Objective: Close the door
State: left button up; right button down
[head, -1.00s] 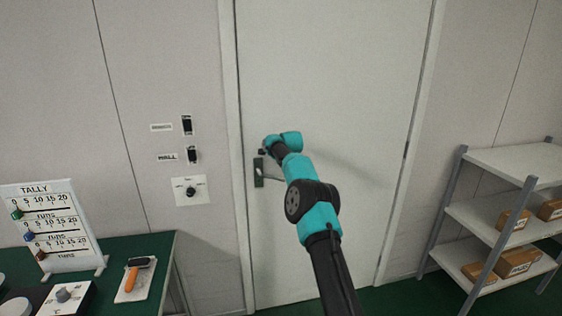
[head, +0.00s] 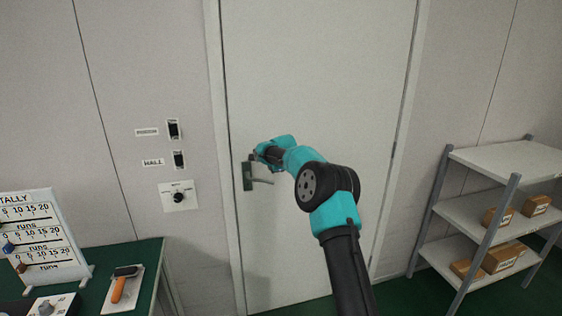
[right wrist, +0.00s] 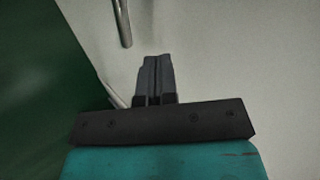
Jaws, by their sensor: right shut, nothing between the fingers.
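The white door (head: 320,90) stands in its pale frame in the head view and looks shut or nearly shut. I cannot tell whether it sits flush. Its dark handle plate with a grey lever (head: 262,181) is near the left edge. The lever's end also shows at the top of the right wrist view (right wrist: 123,25). My right gripper (head: 252,157) is just above the lever, close to the door face. In the right wrist view its fingers (right wrist: 154,62) are together and empty, apart from the lever. Whether they touch the door is unclear. My left gripper is out of view.
Left of the door are wall switches (head: 174,129) and a dial plate (head: 179,197). A green table (head: 146,262) with a tally board (head: 38,240) and an orange-handled brush (head: 119,288) stands at lower left. A grey shelf (head: 500,155) with boxes stands right. Green floor shows between.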

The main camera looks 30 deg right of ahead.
jog(key=a+v, duration=0.1)
jog(key=v, duration=0.7)
jog(key=shift+f, duration=0.2)
jog(key=shift+s, duration=0.1)
jog(key=s+a+f+n+g+y, duration=0.1)
jog(key=s+a+f+n, duration=0.25)
jog(key=a+f, duration=0.45)
jog(key=s+a+f+n+g+y, duration=0.1)
jog(key=s+a+f+n+y, duration=0.25)
jog(key=f, duration=0.95)
jog(key=s+a+f+n+g, duration=0.25)
jog(key=s+a+f, duration=0.35)
jog(key=f, duration=0.4)
jog(key=s+a+f+n+g, duration=0.1)
jog(key=s+a+f+n, duration=0.2)
jog(key=s, duration=0.7)
jog(key=s+a+f+n+g, duration=0.1)
jog(key=s+a+f+n, duration=0.2)
jog(key=s, duration=0.8)
jog(key=s+a+f+n+g, duration=0.1)
jog(key=s+a+f+n, duration=0.2)
jog(key=s, duration=0.7)
notch_tip(320, 180, down, 4)
jog(key=shift+s+a+f+y, duration=0.15)
jog(key=shift+a+y, duration=0.3)
jog(key=shift+a, duration=0.65)
